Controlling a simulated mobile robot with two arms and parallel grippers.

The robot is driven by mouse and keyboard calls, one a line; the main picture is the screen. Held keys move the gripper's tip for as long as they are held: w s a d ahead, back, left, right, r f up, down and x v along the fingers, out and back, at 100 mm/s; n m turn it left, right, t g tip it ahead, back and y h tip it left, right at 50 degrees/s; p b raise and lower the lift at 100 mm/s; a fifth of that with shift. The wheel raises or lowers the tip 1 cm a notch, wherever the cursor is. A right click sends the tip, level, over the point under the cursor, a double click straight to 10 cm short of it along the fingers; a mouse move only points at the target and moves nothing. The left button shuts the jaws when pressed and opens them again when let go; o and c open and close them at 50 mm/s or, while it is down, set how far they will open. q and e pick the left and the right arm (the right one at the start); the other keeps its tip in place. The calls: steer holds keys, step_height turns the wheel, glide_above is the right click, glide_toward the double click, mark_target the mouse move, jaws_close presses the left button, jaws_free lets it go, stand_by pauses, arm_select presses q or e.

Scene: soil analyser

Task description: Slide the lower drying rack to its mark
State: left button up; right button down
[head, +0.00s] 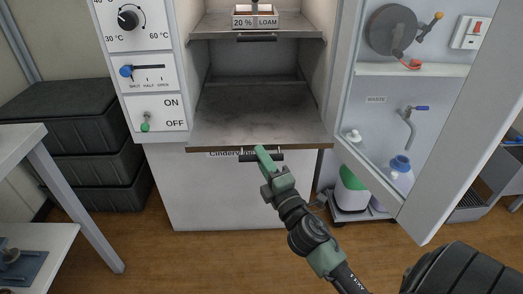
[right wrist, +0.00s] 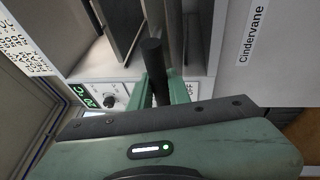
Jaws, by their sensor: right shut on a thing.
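The lower drying rack (head: 240,129) is a grey, stained shelf in the open cabinet. Its front edge sticks out past the cabinet front. A dark bar handle (head: 276,157) is on that front edge. My right gripper (head: 264,155) is at the handle, its fingers shut on it. In the right wrist view the dark handle (right wrist: 152,55) runs between the green fingers of my right gripper (right wrist: 161,88). I cannot make out a mark on the rack or the cabinet. My left gripper is not in view.
The upper rack (head: 297,33) carries a box labelled 20 % LOAM (head: 255,20). The cabinet door (head: 379,150) stands open at right, with bottles at its foot. A control panel (head: 150,75) is at left. Dark crates (head: 72,140) and a white table (head: 75,190) stand further left.

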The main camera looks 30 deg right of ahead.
steer(key=shift+s+a, duration=0.15)
steer(key=shift+s, duration=0.1)
steer(key=shift+f, duration=0.1)
steer(key=c, duration=1.3)
jaws_free()
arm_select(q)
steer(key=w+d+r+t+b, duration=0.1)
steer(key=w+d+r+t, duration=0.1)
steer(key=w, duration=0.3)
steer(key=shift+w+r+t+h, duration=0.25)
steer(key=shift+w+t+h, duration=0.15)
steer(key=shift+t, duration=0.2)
arm_select(e)
steer(key=v, duration=0.7)
steer(key=shift+s, duration=0.4)
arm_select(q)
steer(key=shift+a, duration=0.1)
arm_select(e)
steer(key=shift+f+m, duration=0.1)
steer(key=shift+m, duration=0.2)
